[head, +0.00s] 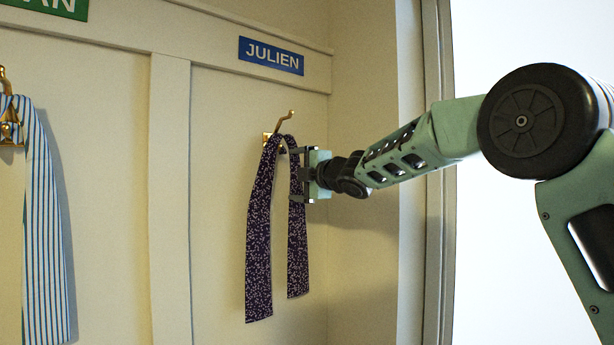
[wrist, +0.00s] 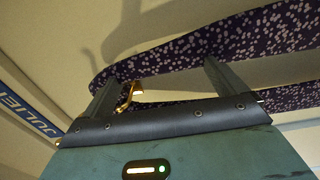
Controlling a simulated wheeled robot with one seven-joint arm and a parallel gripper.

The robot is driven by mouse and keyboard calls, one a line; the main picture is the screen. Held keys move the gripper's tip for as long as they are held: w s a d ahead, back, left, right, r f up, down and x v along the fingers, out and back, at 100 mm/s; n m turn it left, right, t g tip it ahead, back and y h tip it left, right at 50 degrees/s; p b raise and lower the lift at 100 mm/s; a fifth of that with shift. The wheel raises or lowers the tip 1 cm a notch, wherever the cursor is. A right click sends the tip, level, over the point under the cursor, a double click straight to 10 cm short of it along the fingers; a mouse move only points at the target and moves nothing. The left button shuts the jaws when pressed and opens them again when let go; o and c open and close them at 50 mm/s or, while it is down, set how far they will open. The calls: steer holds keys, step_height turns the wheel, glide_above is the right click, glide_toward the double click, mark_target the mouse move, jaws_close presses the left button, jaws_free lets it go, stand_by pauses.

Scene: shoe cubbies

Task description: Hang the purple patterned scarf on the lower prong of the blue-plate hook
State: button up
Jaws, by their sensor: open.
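The purple patterned scarf (head: 262,235) hangs folded over the gold hook (head: 285,122) below the blue JULIEN plate (head: 271,56). Its two ends hang down at different heights. The hook's upper prong rises clear above the fold; the scarf hides most of the lower part, where the fold appears to rest. My gripper (head: 300,174) is open at the right strand, just below the fold. In the wrist view the scarf (wrist: 190,45) crosses by the spread fingertips of my gripper (wrist: 160,75), and the hook (wrist: 130,96) shows between the fingers. Contact with the cloth is unclear.
A blue-and-white striped scarf (head: 40,220) hangs on another gold hook (head: 8,125) at the left, under a green plate (head: 50,5). A vertical divider (head: 170,200) separates the bays. A side wall (head: 365,250) stands close to the right of my gripper.

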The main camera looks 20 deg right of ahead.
steer(key=b+v, duration=0.5)
steer(key=v, duration=1.2)
steer(key=s+a+f+m+g+h, duration=0.1)
steer(key=s+a+f+m+g, duration=0.2)
steer(key=f, duration=0.5)
steer(key=s+a+f+m+g+h, duration=0.1)
steer(key=s+a+f+m, duration=0.25)
steer(key=f, duration=0.35)
steer(key=s+a+f+m+g+h, duration=0.2)
steer(key=s+a+f+m, duration=0.15)
steer(key=f, duration=0.45)
steer(key=s+a+f+m+g, duration=0.1)
steer(key=s+f+g, duration=0.2)
steer(key=s+f, duration=0.3)
steer(key=s+f+m+g+h, duration=0.1)
steer(key=s+f+g, duration=0.3)
steer(key=s, duration=0.8)
steer(key=s+a+f+m+g+h, duration=0.1)
steer(key=s+f+m+g, duration=0.1)
steer(key=s+f, duration=0.6)
steer(key=shift+s+a+m+g, duration=0.3)
steer(key=shift+s+m+g, duration=0.1)
steer(key=shift+s+g, duration=0.35)
steer(key=shift+w, duration=0.1)
